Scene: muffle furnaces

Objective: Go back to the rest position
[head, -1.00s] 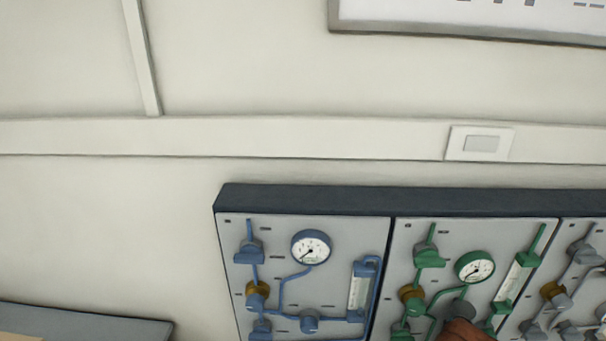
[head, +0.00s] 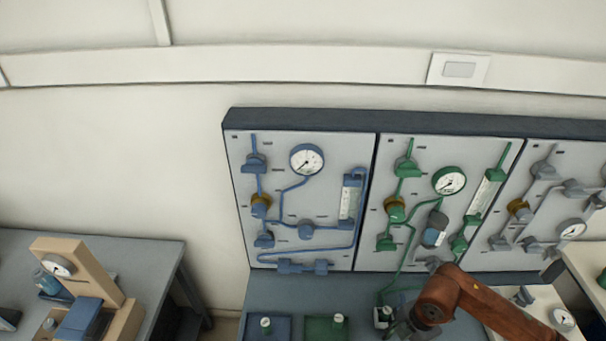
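My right arm, reddish brown, comes in from the lower right, and its gripper (head: 400,328) is at the bottom edge, over the bench in front of the green panel (head: 400,180). The gripper is small, dark and partly cut off, so I cannot tell whether it is open or shut. A small pale fitting with a green part (head: 383,315) shows right beside it; I cannot tell whether they touch. My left gripper is not in view.
A blue-piped panel (head: 300,210) and a grey-piped panel (head: 555,200) flank the green one. A beige device with a gauge (head: 75,275) stands on the left table. A pale unit is at right.

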